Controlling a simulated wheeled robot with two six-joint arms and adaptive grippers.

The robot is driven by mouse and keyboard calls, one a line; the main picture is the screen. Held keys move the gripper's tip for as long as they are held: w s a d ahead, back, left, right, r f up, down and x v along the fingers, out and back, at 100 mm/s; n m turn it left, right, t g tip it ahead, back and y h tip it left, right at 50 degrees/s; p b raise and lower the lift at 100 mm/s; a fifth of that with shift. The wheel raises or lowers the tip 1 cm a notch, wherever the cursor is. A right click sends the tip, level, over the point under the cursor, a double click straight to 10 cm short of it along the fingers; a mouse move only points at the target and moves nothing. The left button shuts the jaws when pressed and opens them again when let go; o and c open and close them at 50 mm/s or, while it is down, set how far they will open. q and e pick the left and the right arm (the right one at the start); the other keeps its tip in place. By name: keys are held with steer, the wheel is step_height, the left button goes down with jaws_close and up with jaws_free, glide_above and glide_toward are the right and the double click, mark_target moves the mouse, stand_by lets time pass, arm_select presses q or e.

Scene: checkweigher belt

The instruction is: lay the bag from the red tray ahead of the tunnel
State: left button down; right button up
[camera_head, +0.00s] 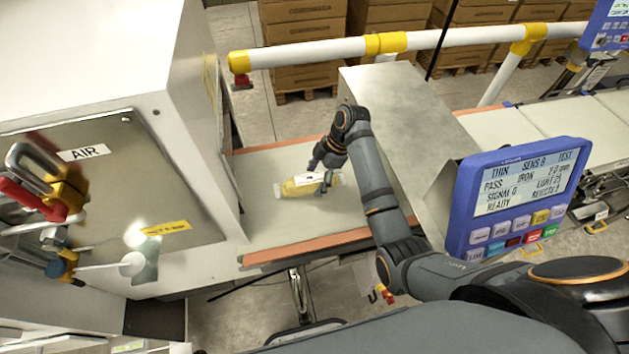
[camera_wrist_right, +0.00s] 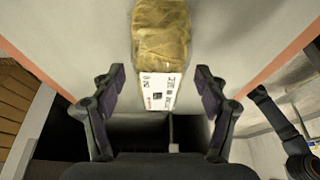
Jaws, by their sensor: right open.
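The bag (camera_head: 291,188), golden yellow with clear ends and a white printed label, lies flat on the pale belt (camera_head: 262,221), left of the grey tunnel housing (camera_head: 385,85). My right gripper (camera_head: 319,178) is at the label end of the bag. In the right wrist view the bag (camera_wrist_right: 162,38) runs away from the hand, and its label end lies between the spread fingers of the right gripper (camera_wrist_right: 159,82). A gap shows on each side. No red tray is in view. My left gripper is not in view.
A white cabinet (camera_head: 95,45) stands left of the belt. A white and yellow rail (camera_head: 310,53) runs behind it. A blue display panel (camera_head: 515,200) stands at the right. Orange strips edge the belt, and the belt around the bag is clear.

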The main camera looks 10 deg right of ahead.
mark_target(317, 177)
steer(key=b+v, duration=0.1)
steer(key=v, duration=0.5)
stand_by(0.3)
